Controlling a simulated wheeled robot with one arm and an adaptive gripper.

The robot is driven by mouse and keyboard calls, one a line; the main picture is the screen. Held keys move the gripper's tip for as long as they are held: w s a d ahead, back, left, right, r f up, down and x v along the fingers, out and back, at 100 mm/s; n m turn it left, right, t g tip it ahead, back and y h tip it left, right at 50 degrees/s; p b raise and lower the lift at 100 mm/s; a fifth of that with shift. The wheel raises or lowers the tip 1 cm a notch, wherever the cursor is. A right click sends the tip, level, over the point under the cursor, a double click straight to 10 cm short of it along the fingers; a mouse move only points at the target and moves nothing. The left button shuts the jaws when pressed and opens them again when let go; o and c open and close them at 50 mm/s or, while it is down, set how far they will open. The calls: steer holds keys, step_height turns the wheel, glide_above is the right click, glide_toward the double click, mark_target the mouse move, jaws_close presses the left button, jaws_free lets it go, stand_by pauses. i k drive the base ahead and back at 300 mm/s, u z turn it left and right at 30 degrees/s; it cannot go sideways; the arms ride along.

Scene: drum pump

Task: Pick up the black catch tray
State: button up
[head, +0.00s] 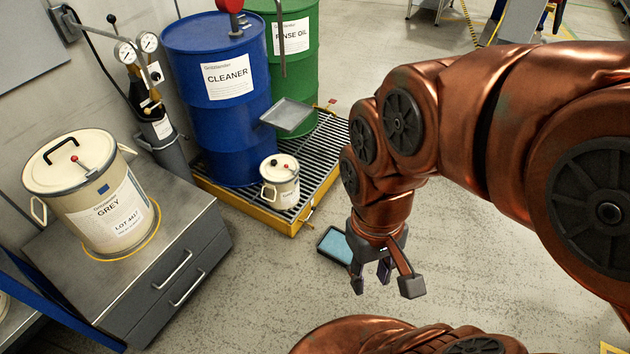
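The black catch tray (331,259) lies on the floor in front of the yellow-edged grating, at the middle of the head view. It has a dark rim and a light blue inside; I cannot tell if the blue is liquid or a lining. Its right part is hidden behind my gripper. My gripper (384,286) points down with its fingers spread and nothing between them. It appears above the floor, just right of and nearer than the tray, apart from it as far as I can see.
A yellow-edged grating (306,218) carries a blue CLEANER drum (218,120), a green RINSE OIL drum (303,80) and a small cream can (280,190). A grey tray (287,115) sits by the drums. A cabinet (190,240) bears a GREY pail (108,210). Floor around is clear.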

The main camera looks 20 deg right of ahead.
mark_target(333, 245)
steer(key=u, duration=3.25)
steer(key=k, duration=1.75)
steer(key=z, duration=1.75)
